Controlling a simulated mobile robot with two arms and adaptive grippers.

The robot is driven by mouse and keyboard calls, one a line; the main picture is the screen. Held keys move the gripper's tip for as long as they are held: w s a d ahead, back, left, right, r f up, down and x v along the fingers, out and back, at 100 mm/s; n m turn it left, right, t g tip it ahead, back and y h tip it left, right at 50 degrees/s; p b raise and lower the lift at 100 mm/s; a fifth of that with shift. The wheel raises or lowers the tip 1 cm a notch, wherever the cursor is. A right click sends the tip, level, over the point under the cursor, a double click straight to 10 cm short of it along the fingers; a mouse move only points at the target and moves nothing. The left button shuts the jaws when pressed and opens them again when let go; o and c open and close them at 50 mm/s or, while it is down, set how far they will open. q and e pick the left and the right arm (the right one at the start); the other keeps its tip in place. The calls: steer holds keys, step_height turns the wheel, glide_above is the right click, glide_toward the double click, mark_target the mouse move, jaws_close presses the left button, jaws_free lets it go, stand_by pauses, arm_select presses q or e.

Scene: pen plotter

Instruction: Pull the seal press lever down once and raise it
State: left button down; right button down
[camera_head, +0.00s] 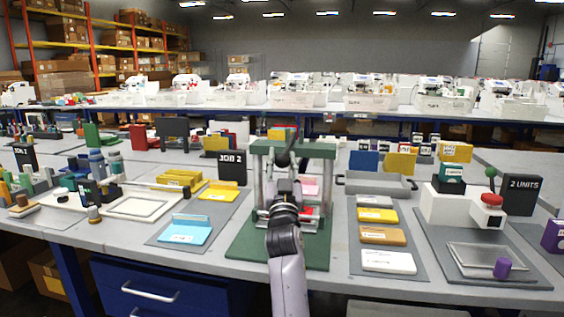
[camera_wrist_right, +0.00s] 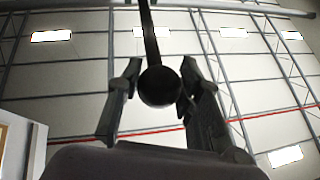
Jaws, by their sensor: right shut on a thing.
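The seal press is the green frame (camera_head: 262,151) with pale posts on a green base plate (camera_head: 245,252), in the middle of the table. Its dark lever (camera_wrist_right: 148,30) ends in a round black knob (camera_wrist_right: 160,87). My right gripper (camera_head: 286,160) is at the front of the press, below its top beam. In the right wrist view the gripper (camera_wrist_right: 157,80) has a finger on each side of the knob and is shut on it. In the head view my own arm hides much of the press's middle. My left gripper is not in view.
A grey mat with a blue card holder (camera_head: 186,231) lies left of the press. A mat with yellow, orange and white blocks (camera_head: 388,261) lies right. Farther right stands a white device (camera_head: 448,205) with a green knob. A grey tray (camera_head: 376,190) sits behind.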

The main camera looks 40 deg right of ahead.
steer(key=shift+f, duration=0.25)
steer(key=c, duration=1.3)
jaws_free()
steer(key=shift+w+d, duration=0.1)
steer(key=shift+o, duration=1)
steer(key=shift+r, duration=0.15)
steer(key=v, duration=0.7)
steer(key=shift+s, duration=0.3)
